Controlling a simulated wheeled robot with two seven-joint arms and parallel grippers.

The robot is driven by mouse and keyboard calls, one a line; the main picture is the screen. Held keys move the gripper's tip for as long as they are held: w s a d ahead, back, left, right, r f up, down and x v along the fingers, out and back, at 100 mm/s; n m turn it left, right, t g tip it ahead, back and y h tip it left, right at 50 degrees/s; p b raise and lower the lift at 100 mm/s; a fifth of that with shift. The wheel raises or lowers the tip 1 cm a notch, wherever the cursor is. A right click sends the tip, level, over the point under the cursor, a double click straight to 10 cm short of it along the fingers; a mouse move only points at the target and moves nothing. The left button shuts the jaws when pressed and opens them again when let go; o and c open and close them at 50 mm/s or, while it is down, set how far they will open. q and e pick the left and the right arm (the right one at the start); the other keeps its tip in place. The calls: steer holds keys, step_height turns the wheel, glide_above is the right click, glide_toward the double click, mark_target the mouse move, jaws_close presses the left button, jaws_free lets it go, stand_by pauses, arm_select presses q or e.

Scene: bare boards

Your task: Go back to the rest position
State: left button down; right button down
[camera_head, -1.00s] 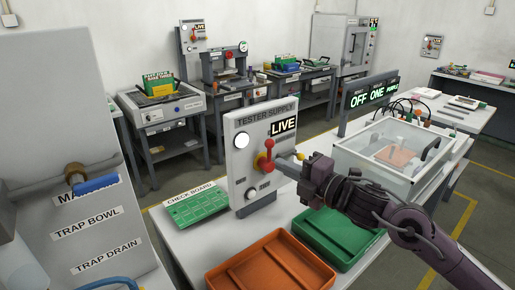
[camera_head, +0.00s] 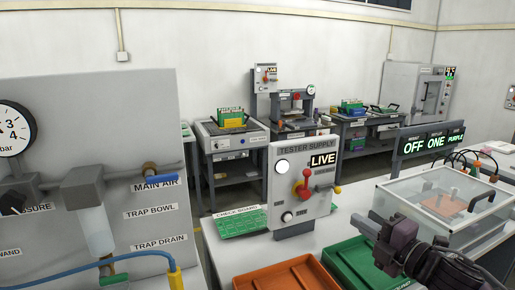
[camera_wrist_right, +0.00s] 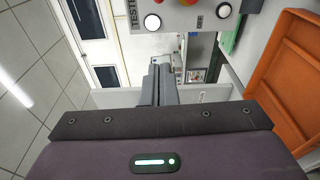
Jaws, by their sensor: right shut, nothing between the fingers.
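My right gripper (camera_head: 366,224) is at the lower right of the head view, its fingers pointing left, over the green tray and apart from the tester supply panel. In the right wrist view its fingers (camera_wrist_right: 160,86) are shut together with nothing between them. The tester supply panel (camera_head: 291,160) stands upright with a lit LIVE sign (camera_head: 322,160), a white lamp and a red lever (camera_head: 305,180). My left gripper is not in view.
An orange tray (camera_head: 262,280) and a green tray (camera_head: 338,262) lie on the white bench below the panel. A green check board (camera_head: 240,222) lies left of the panel. A grey air unit (camera_head: 150,100) fills the left.

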steer(key=s+f+m+g+h, duration=0.2)
steer(key=s+f+m+h, duration=0.15)
steer(key=f+m, duration=0.4)
steer(key=s+f+m+g+h, duration=0.1)
steer(key=s+f+m+h, duration=0.2)
steer(key=f+m+h, duration=0.45)
steer(key=s+a+f+m+g+y, duration=0.1)
steer(key=s+a+f+m+g, duration=0.1)
steer(key=s+f+m+g, duration=0.5)
steer(key=s+a+f+m+g+y, duration=0.15)
steer(key=s+f, duration=0.35)
steer(key=s, duration=0.7)
step_height(320, 180, down, 27)
steer(key=n+g, duration=0.1)
steer(key=g, duration=0.1)
steer(key=s+d+f, duration=0.2)
steer(key=s+f, duration=0.8)
steer(key=s+d+f+g, duration=0.1)
steer(key=s+d+f, duration=0.1)
steer(key=s+f, duration=0.8)
steer(key=shift+s+d+f, duration=0.15)
steer(key=shift+s+f, duration=0.2)
steer(key=shift+h, duration=0.25)
